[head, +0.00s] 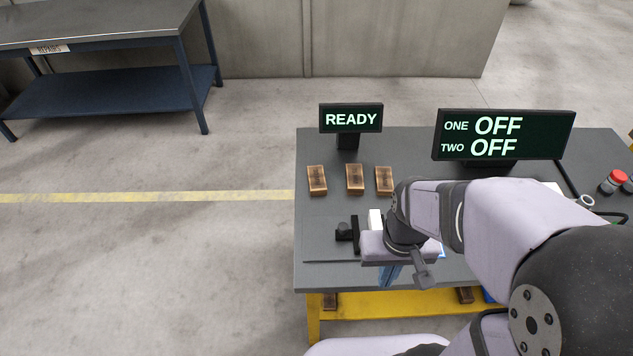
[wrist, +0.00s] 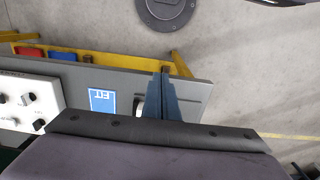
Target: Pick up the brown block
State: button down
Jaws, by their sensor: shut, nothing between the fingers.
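Three brown blocks stand in a row on the grey table (head: 325,270) in the head view: a left one (head: 317,180), a middle one (head: 355,179) and a right one (head: 384,179). My gripper (head: 389,277) is near the table's front edge, apart from the blocks and on the near side of them. Its blue fingers also show in the wrist view (wrist: 160,85), where they are together with nothing between them. No brown block shows clearly in the wrist view. My arm hides part of the table to the right of the blocks.
A READY sign (head: 351,118) stands behind the blocks. A larger sign (head: 503,136) reading ONE OFF, TWO OFF stands to its right. A black fixture (head: 350,234) is left of my gripper. A blue label (wrist: 102,101) and a white control panel (wrist: 27,101) show in the wrist view.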

jog(key=c, duration=0.9)
grip_release()
